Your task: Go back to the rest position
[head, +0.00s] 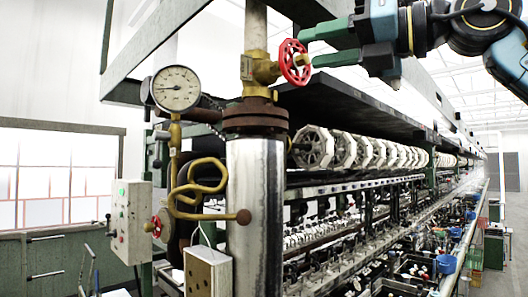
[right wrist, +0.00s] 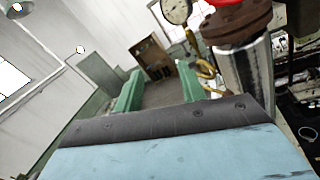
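My right gripper (head: 305,48) comes in from the top right of the head view. Its two green fingers are apart, with nothing held between them. Its tips appear close to the red valve wheel (head: 295,62) on the brass valve of the vertical pipe; I cannot tell from the head view how far apart in depth they are. In the right wrist view the open gripper (right wrist: 158,72) has only floor and a brown cabinet between its fingers. The red wheel (right wrist: 228,2) shows at the top edge there, outside the fingers. My left gripper is not in view.
The thick steel pipe (head: 254,215) with a pressure gauge (head: 177,88) stands left of the gripper. A white control box (head: 131,222) is at the left. The long reeling machine with white reels (head: 345,149) runs to the right, under a dark shelf (head: 345,107).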

